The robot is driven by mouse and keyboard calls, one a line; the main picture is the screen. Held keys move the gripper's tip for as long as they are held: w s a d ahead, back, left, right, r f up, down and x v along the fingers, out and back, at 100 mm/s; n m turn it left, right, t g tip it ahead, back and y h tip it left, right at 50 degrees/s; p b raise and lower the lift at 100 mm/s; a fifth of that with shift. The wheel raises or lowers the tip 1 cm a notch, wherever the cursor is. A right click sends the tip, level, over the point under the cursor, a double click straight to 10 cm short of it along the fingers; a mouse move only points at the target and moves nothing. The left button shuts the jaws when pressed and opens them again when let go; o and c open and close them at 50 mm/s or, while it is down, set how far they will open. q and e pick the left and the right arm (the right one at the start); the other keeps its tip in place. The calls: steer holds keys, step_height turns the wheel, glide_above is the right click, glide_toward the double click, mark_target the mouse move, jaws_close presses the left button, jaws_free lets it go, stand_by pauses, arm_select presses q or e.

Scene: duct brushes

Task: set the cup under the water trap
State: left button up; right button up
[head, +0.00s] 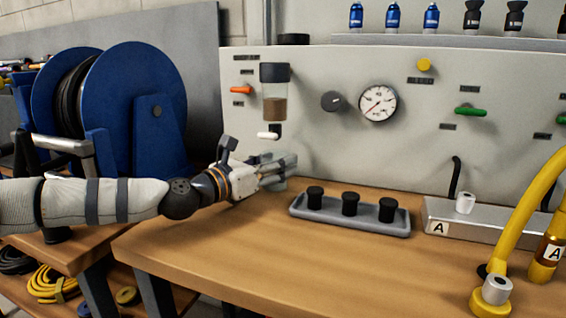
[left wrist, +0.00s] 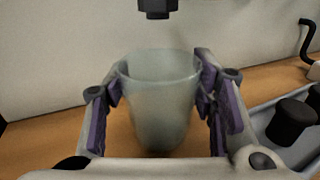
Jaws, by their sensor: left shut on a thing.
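The water trap (head: 274,95) is on the grey panel, with a dark top, a clear bowl holding brown matter and a white piece at its lower end. My left gripper (head: 282,170) is below it, close to the bench top. In the left wrist view my left gripper (left wrist: 160,105) is shut on a translucent, upright cup (left wrist: 158,100), with a purple-padded finger on each side. The cup looks empty. A dark fitting (left wrist: 156,8) hangs above and behind the cup rim. In the head view the cup is mostly hidden by the fingers. My right gripper is out of view.
A grey tray (head: 350,224) with black plugs lies right of my left gripper. Further right are a metal block (head: 480,232) marked A and a yellow hose (head: 520,205). A blue reel (head: 130,100) stands behind my left arm.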

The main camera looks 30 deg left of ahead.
arm_select(q)
steer(key=shift+w+f, duration=0.2)
steer(key=shift+f, duration=0.15)
steer(key=o, duration=1.2)
steer(key=shift+r, duration=0.1)
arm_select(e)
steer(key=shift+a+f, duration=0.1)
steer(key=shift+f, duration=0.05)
arm_select(q)
steer(key=shift+r, duration=0.3)
steer(key=s, duration=0.3)
steer(key=s+a+p, duration=0.1)
steer(key=s, duration=0.3)
steer(key=s+a, duration=0.1)
steer(key=s, duration=0.3)
steer(key=shift+s+p, duration=0.2)
steer(key=shift+p, duration=0.15)
steer(key=shift+s+f, duration=0.1)
steer(key=shift+s, duration=0.2)
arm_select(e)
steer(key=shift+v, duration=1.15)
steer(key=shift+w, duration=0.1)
